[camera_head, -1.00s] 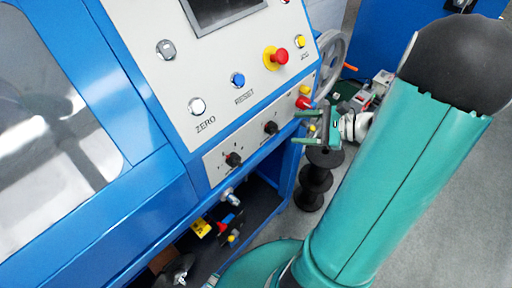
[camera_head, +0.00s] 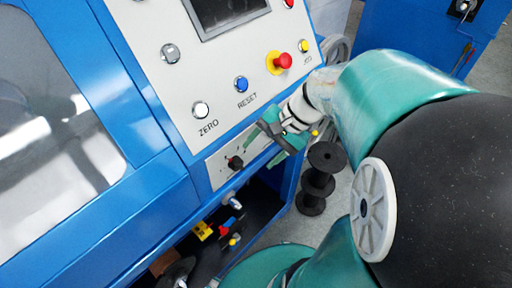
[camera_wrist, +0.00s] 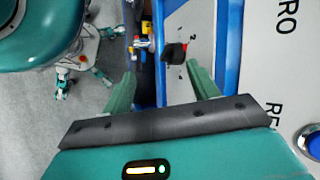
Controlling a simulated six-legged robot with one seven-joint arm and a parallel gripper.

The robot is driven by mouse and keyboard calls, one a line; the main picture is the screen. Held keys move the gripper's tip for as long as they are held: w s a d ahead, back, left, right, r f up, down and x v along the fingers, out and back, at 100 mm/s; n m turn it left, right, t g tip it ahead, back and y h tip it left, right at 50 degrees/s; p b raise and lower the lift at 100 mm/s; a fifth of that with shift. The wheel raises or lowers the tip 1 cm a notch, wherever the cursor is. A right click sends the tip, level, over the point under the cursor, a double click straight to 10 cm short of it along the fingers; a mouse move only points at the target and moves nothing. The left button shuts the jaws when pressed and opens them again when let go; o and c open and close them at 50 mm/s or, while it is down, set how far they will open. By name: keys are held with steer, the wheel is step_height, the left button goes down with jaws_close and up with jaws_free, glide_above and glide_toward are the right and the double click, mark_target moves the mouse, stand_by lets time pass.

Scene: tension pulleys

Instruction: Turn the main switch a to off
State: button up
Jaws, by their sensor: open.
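A black rotary knob (camera_head: 235,162) sits on the pale lower panel of the blue machine, with small markings around it. In the wrist view the knob (camera_wrist: 174,52) is ahead, between the lines of my two fingers, with a red mark beside it. No label naming main switch a is readable. My gripper (camera_head: 262,148) is open and empty in front of the lower panel, to the right of the knob and apart from it. Both green fingers show in the wrist view (camera_wrist: 162,70). My gripper covers the right part of the lower panel.
The upper panel has a white ZERO button (camera_head: 201,110), a blue RESET button (camera_head: 240,83) and a red mushroom button (camera_head: 283,62). Below is an open bay with coloured parts (camera_head: 228,224). A black spool stack (camera_head: 318,180) stands at the right.

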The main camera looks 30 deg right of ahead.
steer(key=shift+s+a+r+n+h, duration=0.3)
steer(key=shift+a+n+h, duration=0.2)
steer(key=shift+n, duration=0.1)
steer(key=shift+s+a+r+n+h, duration=0.3)
steer(key=shift+a+n+h, duration=0.15)
steer(key=shift+n, duration=0.15)
steer(key=s+a+r+n+t+h, duration=0.3)
steer(key=a+r+n+h, duration=0.1)
steer(key=r+n, duration=0.3)
steer(key=shift+a+n, duration=0.25)
steer(key=shift+n, duration=0.55)
steer(key=shift+s+r+h, duration=0.1)
steer(key=shift+h, duration=0.15)
steer(key=shift+c, duration=0.4)
steer(key=c, duration=0.4)
steer(key=shift+c, duration=0.2)
steer(key=shift+a, duration=0.15)
